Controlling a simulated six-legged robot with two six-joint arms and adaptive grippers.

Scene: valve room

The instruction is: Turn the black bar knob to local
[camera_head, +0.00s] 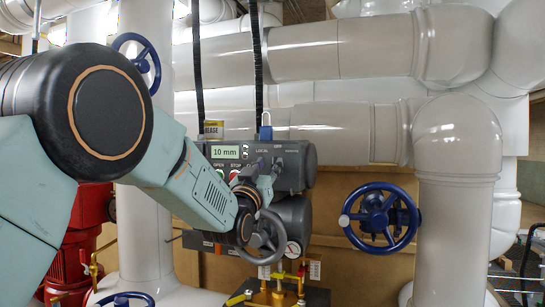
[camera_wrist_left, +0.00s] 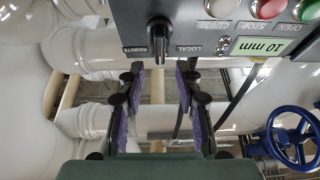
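The black bar knob (camera_wrist_left: 158,38) is on the underside-up grey control box (camera_wrist_left: 195,30) in the left wrist view. Its bar runs up and down in that picture, between the labels REMOTE on the left and LOCAL on the right. My left gripper (camera_wrist_left: 160,72) is open, with its two purple-padded fingers apart and nothing between them. Its fingertips are just below the knob in that view, one to each side, and I see no contact. In the head view my left gripper (camera_head: 263,182) is in front of the box (camera_head: 305,165), and the knob is hard to make out. My right gripper is not in view.
The box carries a "10 mm" display (camera_head: 225,152) and push buttons (camera_wrist_left: 268,8). A grey handwheel (camera_head: 264,238) sits below it. A blue handwheel (camera_head: 380,218) is at right. Large pale pipes (camera_head: 345,45) run behind and beside. A red pump (camera_head: 78,255) is at left.

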